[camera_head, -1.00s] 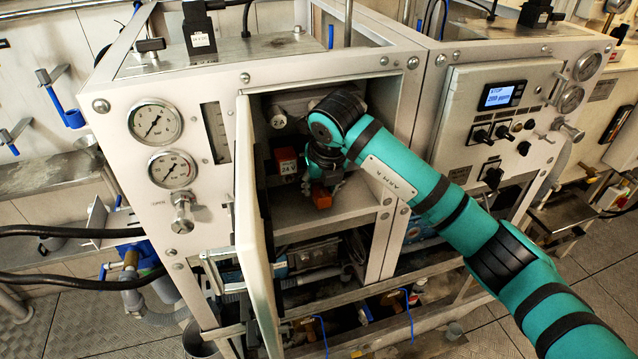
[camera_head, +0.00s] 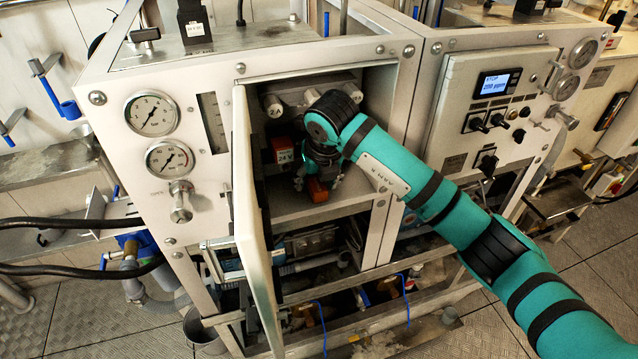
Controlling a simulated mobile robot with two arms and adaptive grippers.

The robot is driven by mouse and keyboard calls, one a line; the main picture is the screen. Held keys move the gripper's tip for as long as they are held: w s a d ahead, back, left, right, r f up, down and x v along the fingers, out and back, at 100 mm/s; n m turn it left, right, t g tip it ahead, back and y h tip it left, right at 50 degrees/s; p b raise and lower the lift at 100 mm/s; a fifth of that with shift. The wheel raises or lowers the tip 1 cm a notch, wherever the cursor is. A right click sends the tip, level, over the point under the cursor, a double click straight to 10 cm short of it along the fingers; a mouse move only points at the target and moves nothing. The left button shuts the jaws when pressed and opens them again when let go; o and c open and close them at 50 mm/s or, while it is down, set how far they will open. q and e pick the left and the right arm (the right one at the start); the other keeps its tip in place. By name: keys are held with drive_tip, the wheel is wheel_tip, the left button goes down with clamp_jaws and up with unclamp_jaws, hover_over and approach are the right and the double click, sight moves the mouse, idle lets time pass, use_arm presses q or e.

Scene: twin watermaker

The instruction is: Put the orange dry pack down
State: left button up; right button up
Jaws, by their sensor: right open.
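The orange dry pack (camera_head: 317,190) is a small orange block inside the open cabinet compartment, close above or on its shelf (camera_head: 345,203). My right gripper (camera_head: 318,178) reaches into the compartment from the right, with its fingers pointing down around the orange pack. The gripper is open; whether its fingers still touch the pack cannot be told. A red-orange block with a pale labelled face (camera_head: 283,150) sits to the left of the gripper. My left gripper is not in view.
The cabinet door (camera_head: 250,220) stands open on the compartment's left, close to my gripper. Two white cylindrical ends, one marked 2A (camera_head: 273,106), are at the back top. The compartment's right wall (camera_head: 380,100) is near my wrist. Pipes and a frame lie below.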

drive_tip(key=shift+r+b, duration=0.1)
drive_tip(key=shift+b, duration=0.25)
drive_tip(key=shift+s+r+b, duration=0.15)
drive_tip(key=shift+r+b, duration=0.15)
drive_tip(key=shift+b, duration=0.3)
drive_tip(key=s+d+b, duration=0.3)
drive_tip(key=s+b, duration=0.1)
drive_tip(key=s, duration=0.7)
drive_tip(key=shift+s+d+r, duration=0.2)
drive_tip(key=shift+s+d, duration=0.1)
drive_tip(key=shift+d, duration=0.1)
